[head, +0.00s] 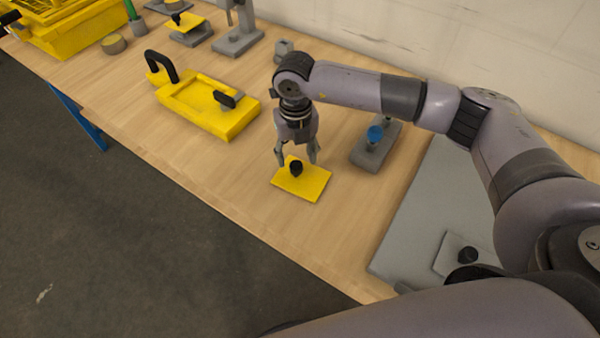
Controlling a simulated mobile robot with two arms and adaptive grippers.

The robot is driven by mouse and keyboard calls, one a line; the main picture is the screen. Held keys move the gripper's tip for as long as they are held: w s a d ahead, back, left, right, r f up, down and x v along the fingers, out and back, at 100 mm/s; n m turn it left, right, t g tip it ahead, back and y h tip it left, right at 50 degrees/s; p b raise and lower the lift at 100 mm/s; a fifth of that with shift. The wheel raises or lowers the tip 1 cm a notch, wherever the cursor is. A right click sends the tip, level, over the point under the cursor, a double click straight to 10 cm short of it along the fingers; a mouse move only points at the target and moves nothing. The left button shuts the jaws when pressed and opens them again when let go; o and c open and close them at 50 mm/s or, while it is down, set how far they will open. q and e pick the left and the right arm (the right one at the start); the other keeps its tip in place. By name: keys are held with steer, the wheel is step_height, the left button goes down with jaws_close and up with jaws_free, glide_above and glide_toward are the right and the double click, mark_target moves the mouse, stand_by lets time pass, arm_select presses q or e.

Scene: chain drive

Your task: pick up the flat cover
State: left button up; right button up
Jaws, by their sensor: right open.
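The flat cover (313,185) is a thin yellow plate with a black knob (296,168) standing on it. It lies on the wooden table in the middle of the head view. My right gripper (298,160) points down over the cover, with its open fingers on either side of the knob. I cannot tell whether the fingers touch the knob or the plate. My left gripper does not show.
A yellow tray with handles (222,125) lies to the left. A grey block with a blue knob (366,157) stands to the right. A grey plate (402,236) lies further right. A yellow crate (72,38) is at the far left. Table in front is clear.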

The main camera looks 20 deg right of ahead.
mark_target(296, 164)
step_height(296, 164, down, 5)
steer(key=shift+p, duration=0.7)
steer(key=shift+c, duration=0.3)
jaws_close()
